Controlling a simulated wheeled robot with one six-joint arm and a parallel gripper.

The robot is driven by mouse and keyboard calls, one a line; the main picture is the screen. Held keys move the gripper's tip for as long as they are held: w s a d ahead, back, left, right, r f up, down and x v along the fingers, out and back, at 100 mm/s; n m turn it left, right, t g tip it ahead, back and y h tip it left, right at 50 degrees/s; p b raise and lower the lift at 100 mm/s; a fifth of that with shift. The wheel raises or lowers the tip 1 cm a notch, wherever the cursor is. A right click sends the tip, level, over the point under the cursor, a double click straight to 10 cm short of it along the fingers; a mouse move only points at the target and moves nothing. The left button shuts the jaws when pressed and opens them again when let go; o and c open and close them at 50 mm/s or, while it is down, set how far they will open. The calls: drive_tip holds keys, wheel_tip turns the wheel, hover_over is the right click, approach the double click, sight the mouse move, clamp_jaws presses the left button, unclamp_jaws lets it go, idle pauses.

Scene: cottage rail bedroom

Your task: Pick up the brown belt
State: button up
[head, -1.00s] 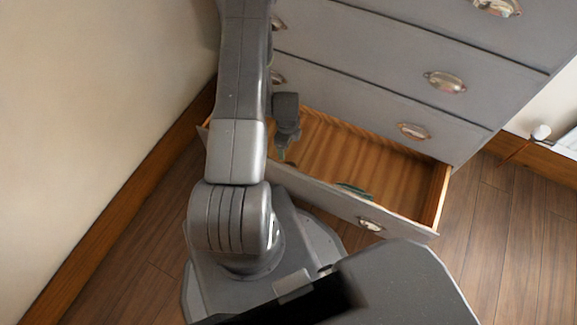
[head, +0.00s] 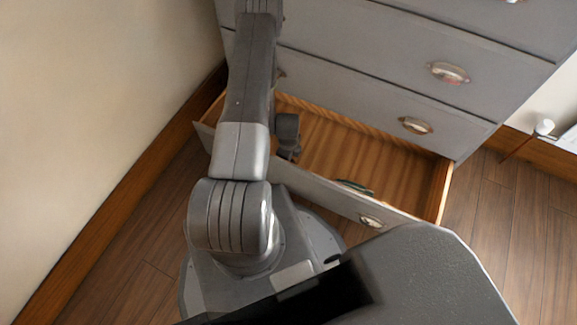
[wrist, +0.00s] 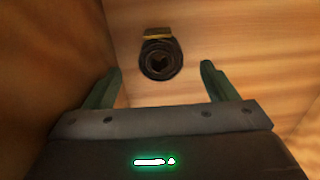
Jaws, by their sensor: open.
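The belt (wrist: 160,74) shows in the wrist view as a dark brown coil with a brass-coloured buckle on its upper edge. It lies on the wooden drawer floor. My gripper (wrist: 161,70) is open, its two green fingers spread on either side below the coil in the picture, with nothing between them. I cannot tell how far above the belt the fingertips are. In the head view my wrist part (head: 288,135) is over the left part of the open drawer (head: 405,170); the fingertips and the belt are hidden there.
The grey chest of drawers (head: 360,60) stands behind the open drawer. A small dark green item (head: 355,187) lies by the drawer's front panel. Drawer walls enclose the space around my gripper. The cream wall (head: 100,100) is close on the left.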

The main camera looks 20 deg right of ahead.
wheel_tip(320, 180, down, 4)
drive_tip(key=shift+f+b, duration=0.2)
drive_tip(key=shift+b, duration=0.35)
drive_tip(key=shift+r, duration=0.1)
drive_tip(key=c, duration=1.1)
drive_tip(key=shift+r, duration=0.15)
